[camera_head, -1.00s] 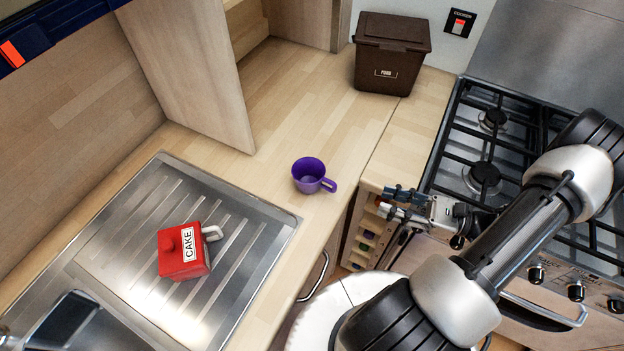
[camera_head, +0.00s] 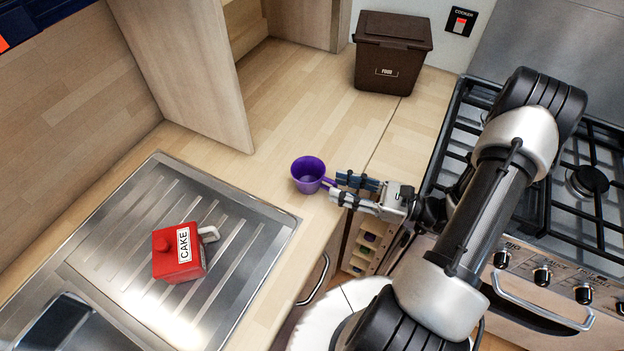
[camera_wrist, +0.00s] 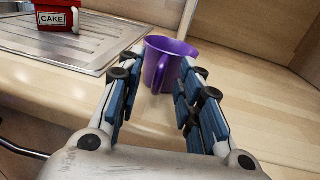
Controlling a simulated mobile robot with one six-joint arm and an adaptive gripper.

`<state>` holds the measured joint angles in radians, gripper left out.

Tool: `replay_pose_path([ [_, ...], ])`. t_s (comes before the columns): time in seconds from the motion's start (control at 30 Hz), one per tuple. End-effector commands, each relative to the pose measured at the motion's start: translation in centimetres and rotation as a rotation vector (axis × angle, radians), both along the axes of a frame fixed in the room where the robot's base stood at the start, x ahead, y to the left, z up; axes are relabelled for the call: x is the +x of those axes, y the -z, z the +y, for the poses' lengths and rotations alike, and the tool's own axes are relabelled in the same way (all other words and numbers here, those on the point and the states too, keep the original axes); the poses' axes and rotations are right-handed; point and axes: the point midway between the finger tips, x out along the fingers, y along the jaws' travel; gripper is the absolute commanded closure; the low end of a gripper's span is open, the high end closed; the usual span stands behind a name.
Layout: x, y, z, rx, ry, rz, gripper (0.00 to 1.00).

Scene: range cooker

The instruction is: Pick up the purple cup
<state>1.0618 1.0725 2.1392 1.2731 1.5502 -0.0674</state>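The purple cup (camera_head: 307,172) stands upright on the wooden counter, right of the steel drainer, with its handle pointing toward my gripper. My gripper (camera_head: 336,188) is at the cup's right side, its fingertips close to the handle. In the wrist view the cup (camera_wrist: 168,62) is just beyond the fingers, and its handle faces the gap between them. My gripper (camera_wrist: 158,82) is open, with a finger on each side of the gap. Whether a finger touches the handle I cannot tell.
A red CAKE tin (camera_head: 178,253) sits on the steel drainer (camera_head: 235,240) at the left. A brown lidded bin (camera_head: 392,55) stands at the back. The gas cooker (camera_head: 590,180) is at the right. Open counter (camera_head: 300,100) lies behind the cup; a cabinet panel (camera_head: 190,70) stands behind left.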

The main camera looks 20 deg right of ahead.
Motion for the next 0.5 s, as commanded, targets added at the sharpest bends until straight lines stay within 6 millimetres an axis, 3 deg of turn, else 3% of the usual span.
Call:
replay_pose_path([
  [0.13,-0.02,-0.04,-0.02,0.0,0.0,0.0,0.68],
  [0.5,-0.04,-0.03,-0.04,0.0,0.0,0.0,0.92],
])
